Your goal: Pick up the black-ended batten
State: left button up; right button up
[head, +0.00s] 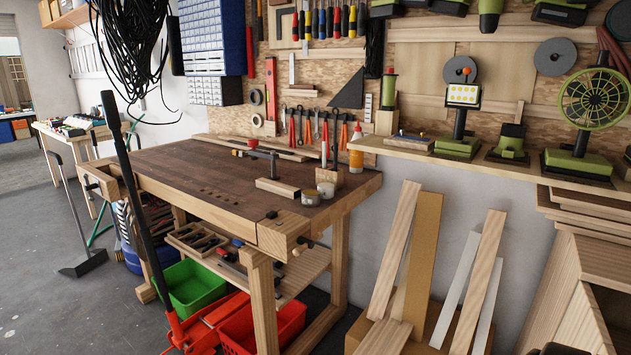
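I cannot make out a batten with a clearly black end. Long thin wooden strips (262,149) lie along the back edge of the workbench (190,180), and their ends are too small to tell. Several light boards (396,248) lean upright against the wall at the right, with no black end that I can see. Neither of my grippers is in view.
Cans (326,180) and an orange-white bottle (356,155) stand at the bench's back right. A red jack with a long black handle (140,190) rises before the bench. The bench's left top is clear.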

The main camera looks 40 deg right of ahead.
aim_at(291, 192)
jog(key=i+z, duration=0.25)
jog(key=z, duration=0.2)
jog(key=i+j+z, duration=0.15)
jog(key=z, duration=0.25)
jog(key=i+j+z, duration=0.25)
jog(key=z, duration=0.2)
jog(key=i+j+z, duration=0.25)
jog(key=z, duration=0.2)
